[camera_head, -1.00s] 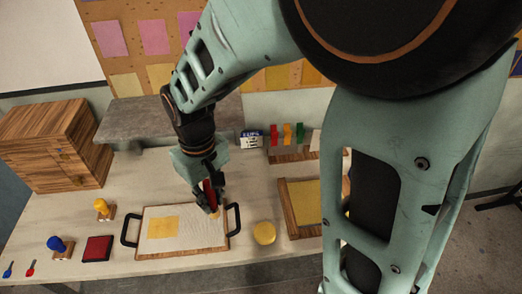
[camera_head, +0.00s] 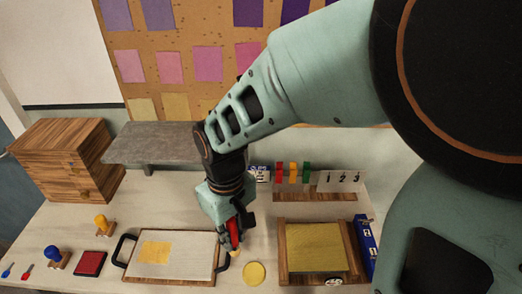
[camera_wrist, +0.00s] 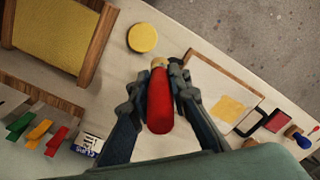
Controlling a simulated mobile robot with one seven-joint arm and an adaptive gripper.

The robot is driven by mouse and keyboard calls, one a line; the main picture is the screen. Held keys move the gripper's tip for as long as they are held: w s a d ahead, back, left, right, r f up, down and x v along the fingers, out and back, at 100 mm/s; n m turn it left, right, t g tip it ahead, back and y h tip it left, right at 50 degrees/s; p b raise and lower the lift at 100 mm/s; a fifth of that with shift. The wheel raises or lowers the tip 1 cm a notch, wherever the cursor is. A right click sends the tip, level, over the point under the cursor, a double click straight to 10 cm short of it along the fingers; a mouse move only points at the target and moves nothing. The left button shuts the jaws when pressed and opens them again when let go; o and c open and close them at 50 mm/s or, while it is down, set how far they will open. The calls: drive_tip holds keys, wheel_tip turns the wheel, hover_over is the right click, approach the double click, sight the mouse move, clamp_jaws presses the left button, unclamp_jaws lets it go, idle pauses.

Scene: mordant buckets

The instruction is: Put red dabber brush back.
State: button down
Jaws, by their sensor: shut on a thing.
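My gripper (camera_head: 234,238) is shut on the red dabber brush (camera_head: 235,230). In the wrist view, the brush's thick red handle (camera_wrist: 160,106) lies between the two dark fingers (camera_wrist: 157,82), with a small pale tip at its far end. In the head view, the brush hangs tip down near the right handle of the white tray (camera_head: 192,272), at the side of the round yellow disc (camera_head: 254,273). I cannot tell how high the tip is above the table. Red, orange and green upright pieces (camera_head: 293,172) stand at a wooden rack (camera_head: 315,196) behind.
A wood-framed yellow panel (camera_head: 315,247) and a blue numbered box (camera_head: 366,246) are on the right. Yellow (camera_head: 102,224) and blue (camera_head: 55,255) knobbed stamps and a red pad (camera_head: 90,263) are on the left. Wooden drawers (camera_head: 60,165) and a grey shelf (camera_head: 150,147) stand behind.

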drive_tip(key=shift+w+d+f+b, duration=0.9)
drive_tip(key=shift+w+d+f, duration=0.1)
drive_tip(key=shift+w+f, duration=1.15)
drive_tip(key=shift+w+d+f+b, duration=0.9)
drive_tip(key=shift+w+d+f, duration=0.05)
drive_tip(key=shift+w+f, duration=1.2)
drive_tip(key=shift+w+d+f+b, duration=0.9)
drive_tip(key=shift+w+d+f, duration=0.1)
drive_tip(key=shift+w+f, duration=1.15)
drive_tip(key=shift+s, duration=0.1)
drive_tip(key=shift+f, duration=0.2)
drive_tip(key=c, duration=1.8)
unclamp_jaws()
